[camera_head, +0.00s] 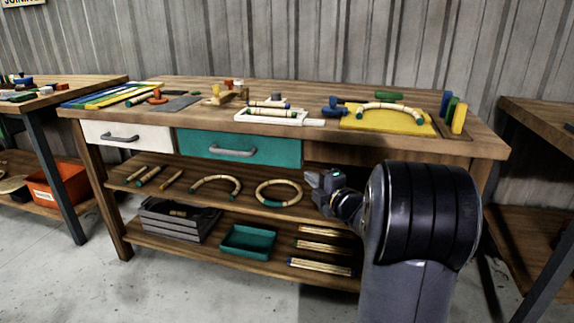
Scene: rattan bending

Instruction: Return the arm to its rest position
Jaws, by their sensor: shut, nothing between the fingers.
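My gripper (313,180) is shut and empty at the end of my arm. It is in front of the workbench, at about the height of the middle shelf, right of the ring of bent rattan (278,193). I cannot tell how far it is from the shelf edge. My arm's large dark joint fills the lower right of the view and hides the right part of the shelves.
The workbench top (340,90) holds a yellow board (385,122) with a curved rattan piece and a white tray (268,119). Both the white drawer (105,134) and teal drawer (225,150) look shut. A grey crate (178,222) and teal bin (248,242) stand below.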

